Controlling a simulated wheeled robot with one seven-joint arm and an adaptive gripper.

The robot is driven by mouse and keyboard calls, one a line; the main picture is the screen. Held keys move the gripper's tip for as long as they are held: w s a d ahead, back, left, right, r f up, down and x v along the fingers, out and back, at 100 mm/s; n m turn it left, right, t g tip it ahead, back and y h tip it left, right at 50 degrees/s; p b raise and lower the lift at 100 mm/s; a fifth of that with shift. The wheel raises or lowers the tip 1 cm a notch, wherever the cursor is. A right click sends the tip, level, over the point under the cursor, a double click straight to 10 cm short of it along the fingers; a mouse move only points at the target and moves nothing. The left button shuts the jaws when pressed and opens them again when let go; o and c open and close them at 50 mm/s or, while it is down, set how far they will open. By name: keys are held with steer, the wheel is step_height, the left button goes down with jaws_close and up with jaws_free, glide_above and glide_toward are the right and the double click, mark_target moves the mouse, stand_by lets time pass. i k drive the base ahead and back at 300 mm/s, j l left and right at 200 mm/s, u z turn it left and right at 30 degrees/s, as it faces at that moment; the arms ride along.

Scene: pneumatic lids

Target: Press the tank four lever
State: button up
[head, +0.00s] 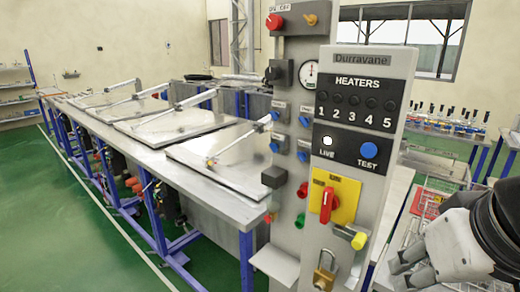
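A grey control column (292,60) stands in the middle of the head view. It carries small blue levers, each below a small label: upper left (273,116), lower left (279,144), upper right (304,122) and lower right (303,156). The labels are too small to read, so I cannot tell which lever is tank four. My gripper (398,270) is at the lower right, pointing left, right of the column and lower than the levers. It touches no lever that I can see. I cannot tell how far its fingers are apart.
The heaters panel (358,90) joins the column's right side, with a red rotary switch (327,204), a yellow-tipped handle (351,236) and a padlock (325,272). A long bench (215,206) with flat metal lids (232,160) runs back left. Green floor is clear at left.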

mark_target(140, 194)
steer(key=i+j+u, duration=0.1)
steer(key=u, duration=0.6)
steer(key=i+j+u, duration=0.55)
steer(key=i+u, duration=0.15)
steer(key=i, duration=0.25)
steer(key=i+j+u, duration=0.1)
steer(key=i, duration=0.75)
steer(key=i+j+u, duration=0.1)
steer(key=i, duration=0.75)
steer(key=j, duration=0.1)
